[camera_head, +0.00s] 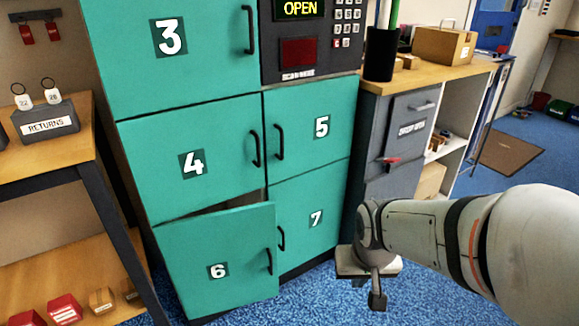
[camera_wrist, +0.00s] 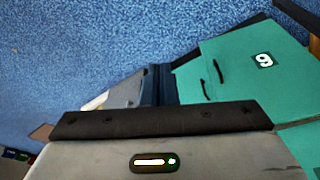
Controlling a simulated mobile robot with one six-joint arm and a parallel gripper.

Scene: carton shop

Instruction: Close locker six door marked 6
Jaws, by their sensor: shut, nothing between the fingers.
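The locker six door (camera_head: 222,258) is a teal panel at the bottom left of the locker block, marked with a white 6. It stands ajar, with a dark gap above its top edge; its right edge with the black handle (camera_head: 269,261) is swung outward. The door also shows turned over at the upper right of the wrist view (camera_wrist: 240,70). My gripper (camera_head: 377,299) is shut and empty, pointing down to the right of the door and apart from it.
Locker seven (camera_head: 316,222) is beside door six and looks closed. A grey drop-box cabinet (camera_head: 400,145) stands right of the lockers. A wooden shelf unit (camera_head: 50,190) with a returns box is close on the left. Blue carpet (camera_head: 325,295) is open in front.

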